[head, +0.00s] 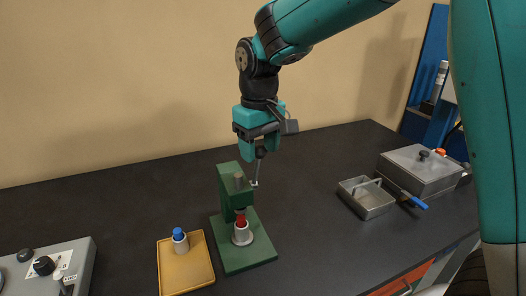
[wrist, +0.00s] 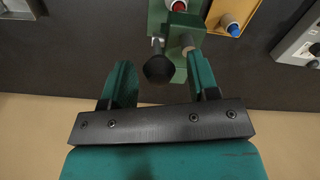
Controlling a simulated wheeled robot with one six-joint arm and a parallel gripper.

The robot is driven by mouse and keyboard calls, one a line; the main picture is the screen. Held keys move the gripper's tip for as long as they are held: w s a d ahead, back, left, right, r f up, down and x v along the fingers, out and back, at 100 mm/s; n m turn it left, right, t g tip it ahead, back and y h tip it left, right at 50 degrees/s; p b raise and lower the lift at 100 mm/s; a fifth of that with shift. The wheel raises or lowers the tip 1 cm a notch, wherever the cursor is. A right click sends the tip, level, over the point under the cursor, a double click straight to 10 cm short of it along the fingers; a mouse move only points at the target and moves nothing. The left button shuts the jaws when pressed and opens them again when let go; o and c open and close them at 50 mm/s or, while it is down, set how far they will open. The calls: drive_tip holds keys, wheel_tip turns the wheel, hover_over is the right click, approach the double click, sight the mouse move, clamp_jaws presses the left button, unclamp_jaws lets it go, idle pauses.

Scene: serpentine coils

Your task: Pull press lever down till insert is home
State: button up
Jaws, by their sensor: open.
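The green press (head: 228,188) stands upright on its green base plate (head: 262,251) on the dark bench. Its thin lever (head: 257,170) rises from the press head and ends in a black ball knob (head: 261,152). A red insert (head: 241,220) sits in a pale cylinder (head: 242,236) under the ram; how deep it sits is unclear. My gripper (head: 260,154) is open above the press, pointing down. In the wrist view the knob (wrist: 158,69) shows between the two separated green fingers, nearer the left one; contact cannot be told. The red part (wrist: 178,6) shows at the top edge.
A yellow tray (head: 199,265) left of the press holds a pale cylinder with a blue top (head: 179,235). A control box (head: 75,255) is at front left. A metal tray (head: 368,203) and lidded box (head: 412,165) stand right. Bench between is clear.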

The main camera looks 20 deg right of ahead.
sight(257, 169)
drive_tip(key=shift+f, duration=1.05)
